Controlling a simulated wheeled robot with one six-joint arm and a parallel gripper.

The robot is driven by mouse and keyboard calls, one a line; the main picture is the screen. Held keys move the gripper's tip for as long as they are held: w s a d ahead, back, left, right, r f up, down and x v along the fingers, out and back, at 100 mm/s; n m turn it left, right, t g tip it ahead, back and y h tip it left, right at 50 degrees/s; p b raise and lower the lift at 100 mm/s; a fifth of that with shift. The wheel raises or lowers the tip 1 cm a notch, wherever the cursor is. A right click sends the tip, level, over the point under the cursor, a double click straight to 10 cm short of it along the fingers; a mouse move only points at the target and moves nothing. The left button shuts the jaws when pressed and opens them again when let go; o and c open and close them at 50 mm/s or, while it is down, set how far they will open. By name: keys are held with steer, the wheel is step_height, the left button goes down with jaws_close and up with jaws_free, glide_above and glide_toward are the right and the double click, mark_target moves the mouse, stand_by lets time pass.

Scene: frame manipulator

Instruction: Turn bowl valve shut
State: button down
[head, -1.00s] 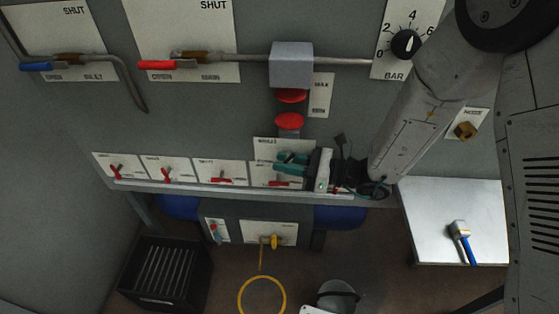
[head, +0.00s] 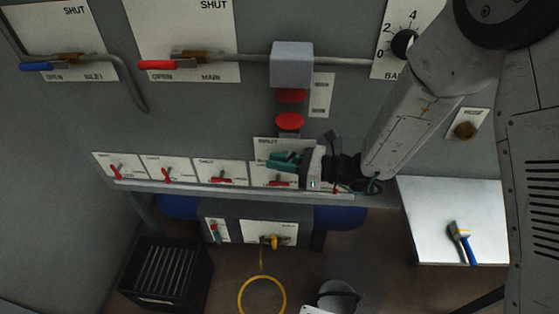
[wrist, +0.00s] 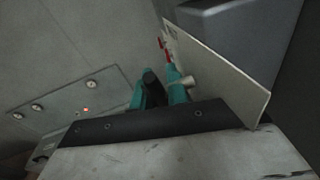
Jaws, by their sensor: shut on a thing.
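My gripper (head: 284,160), with teal fingers, is at the rightmost plate (head: 262,148). A red valve handle (head: 280,183) shows just below the fingers there; I take it for the bowl valve. In the wrist view the teal fingers (wrist: 155,88) are close together beside a pale plate (wrist: 225,75), and a bit of red handle (wrist: 164,50) shows near their tips. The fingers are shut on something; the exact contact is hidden.
Red knobs (head: 289,121) stand just above my gripper, under a grey box (head: 291,65) on a pipe. The ledge (head: 220,188) runs beneath the valves. A white table (head: 425,215) with a brush (head: 462,240) is at right. A black crate (head: 165,270) stands on the floor.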

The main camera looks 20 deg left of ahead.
steer(key=shift+d+f+n+t+h, duration=0.1)
steer(key=shift+f+n+t+h, duration=0.1)
steer(key=shift+h, duration=1.1)
steer(key=shift+d+f+n+t+h, duration=0.1)
steer(key=shift+t+h, duration=0.1)
steer(key=shift+h, duration=1.1)
steer(key=shift+w, duration=0.1)
steer(key=c, duration=1.7)
jaws_free()
steer(key=shift+f, duration=0.1)
steer(key=v, duration=0.8)
steer(key=shift+a, duration=0.15)
